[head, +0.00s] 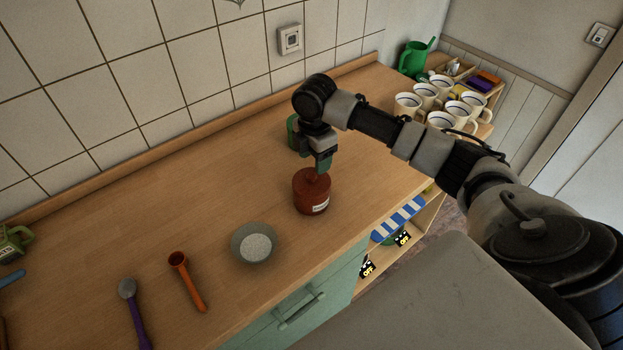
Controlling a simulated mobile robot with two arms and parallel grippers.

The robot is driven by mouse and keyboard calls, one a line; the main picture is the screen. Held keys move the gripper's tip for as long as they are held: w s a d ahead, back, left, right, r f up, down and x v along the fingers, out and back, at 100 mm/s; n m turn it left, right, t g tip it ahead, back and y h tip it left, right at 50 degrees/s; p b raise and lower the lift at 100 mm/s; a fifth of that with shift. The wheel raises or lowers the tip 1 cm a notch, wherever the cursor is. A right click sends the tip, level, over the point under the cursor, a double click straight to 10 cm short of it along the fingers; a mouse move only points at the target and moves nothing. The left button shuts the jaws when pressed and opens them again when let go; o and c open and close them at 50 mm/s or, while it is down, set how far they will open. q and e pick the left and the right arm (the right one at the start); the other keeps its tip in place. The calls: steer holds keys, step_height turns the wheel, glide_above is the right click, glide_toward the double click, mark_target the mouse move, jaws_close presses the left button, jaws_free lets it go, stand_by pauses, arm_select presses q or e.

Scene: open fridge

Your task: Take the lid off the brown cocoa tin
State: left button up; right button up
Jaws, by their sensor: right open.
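The brown cocoa tin (309,200) stands upright on the wooden counter, with a pale label on its front right side. Its reddish-brown lid (304,180) is on top, with a small knob. My right gripper (321,167) points down just above the lid, close to the knob, and is open. The gripper hides part of the knob, so I cannot tell whether the fingers are around it or touching it. My left gripper is not in view.
A bowl of white grains (240,255), an orange scoop (188,280) and a purple-handled utensil (133,310) lie left of the tin. A green object (293,132) is partly hidden behind my gripper. Several mugs (408,105) stand at the right end. The counter's back left is clear.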

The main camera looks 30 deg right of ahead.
mark_target(312, 175)
steer(key=f, duration=0.2)
steer(key=f+p, duration=0.2)
steer(key=f, duration=0.1)
steer(key=shift+w+a+f, duration=0.2)
steer(key=shift+w+f, duration=0.1)
steer(key=shift+w, duration=0.05)
steer(key=shift+f, duration=0.2)
steer(key=c, duration=1)
steer(key=shift+r, duration=0.1)
